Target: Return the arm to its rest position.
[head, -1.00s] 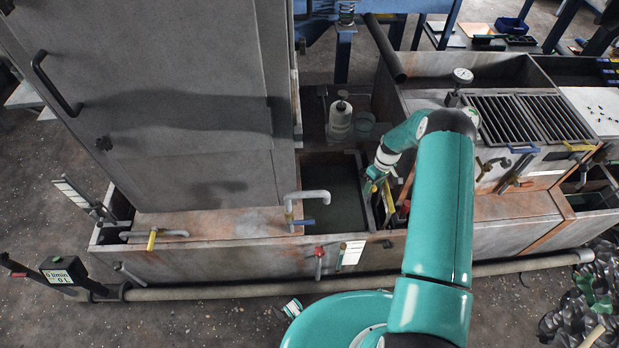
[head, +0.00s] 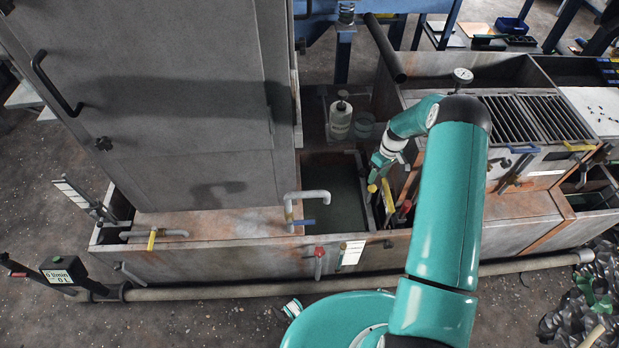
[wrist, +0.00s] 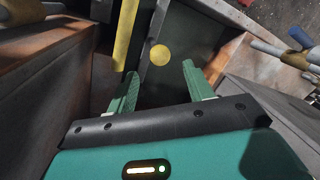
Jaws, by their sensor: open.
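My teal arm reaches up from the lower middle of the head view and bends down over the trough area. My gripper (head: 376,188) hangs near the narrow slot to the right of the dark tank (head: 333,198). In the wrist view my gripper (wrist: 160,85) is open, with its two green fingers apart and nothing between them. A yellow disc (wrist: 161,55) lies beyond the fingertips. I cannot tell whether the fingers touch anything.
A grey cabinet (head: 150,110) stands at the left. A curved tap (head: 308,196) rises beside the tank. A white bottle (head: 340,118) stands behind it. Grates (head: 535,118) and a gauge (head: 462,77) are at the right. A pipe (head: 230,292) runs along the front near the floor.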

